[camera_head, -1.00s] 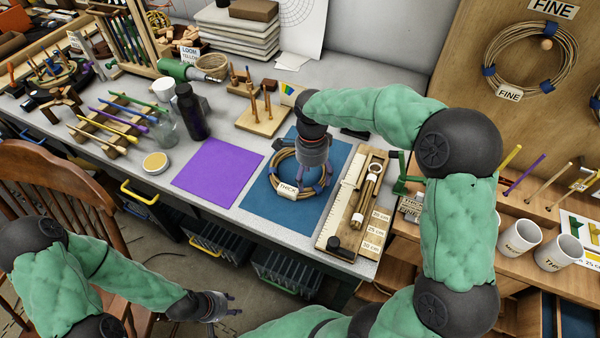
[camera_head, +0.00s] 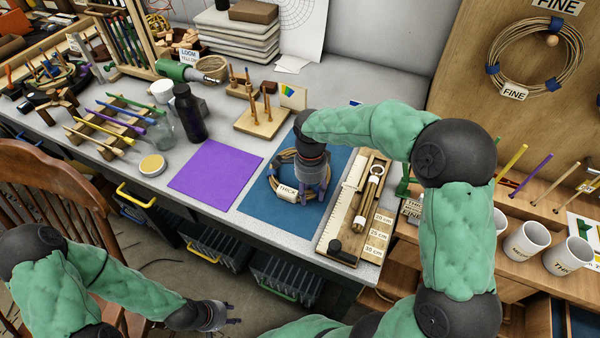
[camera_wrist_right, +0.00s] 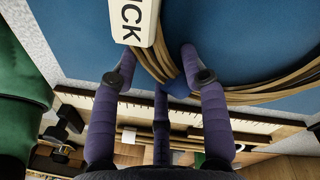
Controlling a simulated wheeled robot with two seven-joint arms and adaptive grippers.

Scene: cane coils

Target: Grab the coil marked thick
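The coil marked THICK (camera_head: 273,177) is a ring of tan cane with blue ties, lying on the blue mat (camera_head: 257,203). Its white tag (camera_head: 287,194) faces the front edge. My right gripper (camera_head: 312,196) points down over the coil's right part and hides some of it. In the right wrist view the fingers of my right gripper (camera_wrist_right: 161,78) are apart, with the cane strands (camera_wrist_right: 262,96) and a blue tie between or just beyond the tips; contact cannot be told. My left gripper (camera_head: 231,312) is open and empty, low in front of the table.
A purple mat (camera_head: 213,174) lies left of the blue one. A wooden tool board (camera_head: 355,215) with a ruler lies close on the right. A coil marked FINE (camera_head: 532,57) hangs on the back board. White mugs (camera_head: 526,242) stand on the right shelf.

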